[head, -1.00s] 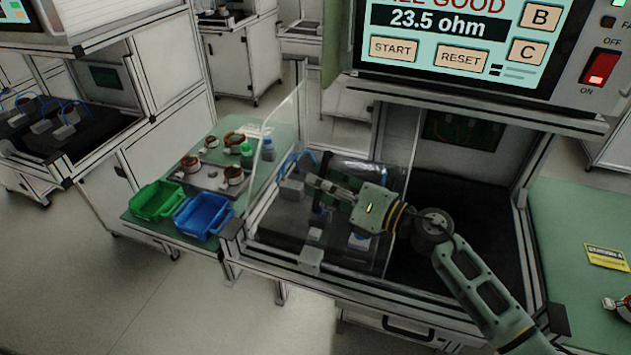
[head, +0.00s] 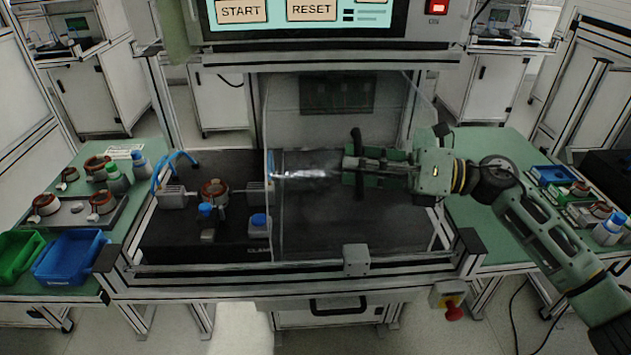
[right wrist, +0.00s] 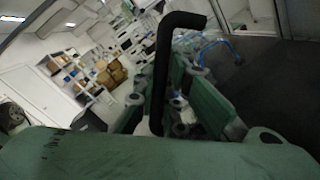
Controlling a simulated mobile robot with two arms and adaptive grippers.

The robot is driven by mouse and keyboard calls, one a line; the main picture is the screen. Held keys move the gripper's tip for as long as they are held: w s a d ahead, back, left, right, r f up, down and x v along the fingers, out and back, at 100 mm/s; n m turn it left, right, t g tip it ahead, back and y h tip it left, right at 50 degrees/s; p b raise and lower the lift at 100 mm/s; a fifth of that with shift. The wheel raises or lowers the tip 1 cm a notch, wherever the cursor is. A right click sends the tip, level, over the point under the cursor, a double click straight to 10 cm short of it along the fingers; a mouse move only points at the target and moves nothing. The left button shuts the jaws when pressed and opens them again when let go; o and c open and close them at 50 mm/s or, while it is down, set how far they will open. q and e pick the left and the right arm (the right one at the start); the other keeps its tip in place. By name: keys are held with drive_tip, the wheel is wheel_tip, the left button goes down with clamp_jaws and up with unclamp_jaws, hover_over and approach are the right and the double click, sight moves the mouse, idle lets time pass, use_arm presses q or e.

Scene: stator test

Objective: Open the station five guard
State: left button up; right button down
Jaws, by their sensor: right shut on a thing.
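The station's clear guard (head: 325,225) stands upright over the right part of the test bay in the head view. Its black handle (head: 357,136) is upright. My right gripper (head: 352,166) reaches in from the right and is shut on the handle. In the right wrist view the handle (right wrist: 165,75) rises between the green fingers (right wrist: 170,100). The fixture with a copper-wound stator (head: 215,190) lies uncovered left of the guard. My left gripper is not in view.
A front rail (head: 250,285) runs below the bay, with a grey block (head: 356,260) on it. The test panel (head: 420,20) hangs above. A blue bin (head: 70,258) and green bin (head: 18,252) stand left. An emergency stop (head: 453,312) sits below right.

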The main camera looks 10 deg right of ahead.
drive_tip(key=shift+w+b+v, duration=0.2)
drive_tip(key=shift+b+v, duration=0.15)
drive_tip(key=shift+v, duration=0.55)
drive_tip(key=shift+w+b+v, duration=0.2)
drive_tip(key=shift+b+v, duration=0.1)
drive_tip(key=shift+v, duration=0.55)
drive_tip(key=shift+d, duration=0.15)
drive_tip(key=c, duration=2.1)
unclamp_jaws()
drive_tip(key=shift+d, duration=0.1)
drive_tip(key=v, duration=1.2)
drive_tip(key=shift+f, duration=0.15)
